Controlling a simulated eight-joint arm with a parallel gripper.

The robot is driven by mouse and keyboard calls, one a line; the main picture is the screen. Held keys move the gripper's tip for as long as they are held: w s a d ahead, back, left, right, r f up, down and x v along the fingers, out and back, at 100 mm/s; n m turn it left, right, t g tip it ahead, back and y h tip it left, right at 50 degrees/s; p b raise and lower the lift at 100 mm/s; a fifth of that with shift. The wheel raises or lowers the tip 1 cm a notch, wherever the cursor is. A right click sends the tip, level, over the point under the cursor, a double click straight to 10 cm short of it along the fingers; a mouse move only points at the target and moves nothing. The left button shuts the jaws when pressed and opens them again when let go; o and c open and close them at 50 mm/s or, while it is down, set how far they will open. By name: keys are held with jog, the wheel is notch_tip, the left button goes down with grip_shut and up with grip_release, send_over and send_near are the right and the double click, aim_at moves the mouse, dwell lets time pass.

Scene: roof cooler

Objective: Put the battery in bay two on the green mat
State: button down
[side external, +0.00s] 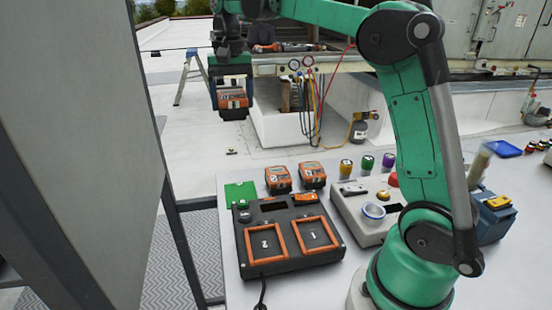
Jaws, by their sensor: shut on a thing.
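My gripper (230,64) is at the upper left, shut on an orange and black battery (233,99). It holds the battery in the air, high above and behind the table's left end, apart from everything else. The green mat (241,192) lies flat at the table's back left corner, and its visible part is bare. The black charger (290,259) stands just in front of the mat. Its two orange-framed bays, the left bay (265,244) and the right bay (314,232), both look empty. The bay numbers are too small to read surely.
Two similar orange batteries (278,180) (312,174) stand behind the charger, right of the mat. A grey device with a blue-rimmed cup (373,211) is to the right. Colored-capped canisters (367,162) stand behind it. A grey panel (80,150) rises at the left.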

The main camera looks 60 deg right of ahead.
aim_at(241, 194)
notch_tip(241, 194, down, 20)
jog(key=shift+w+d+f, duration=0.1)
jog(key=shift+d, duration=0.05)
dwell(0.3)
jog(key=shift+f, duration=0.1)
grip_release()
notch_tip(241, 194, up, 12)
jog(key=s+a+n+t, duration=0.7)
jog(key=s+a+n, duration=0.2)
jog(key=s, duration=0.3)
jog(key=shift+a, duration=0.8)
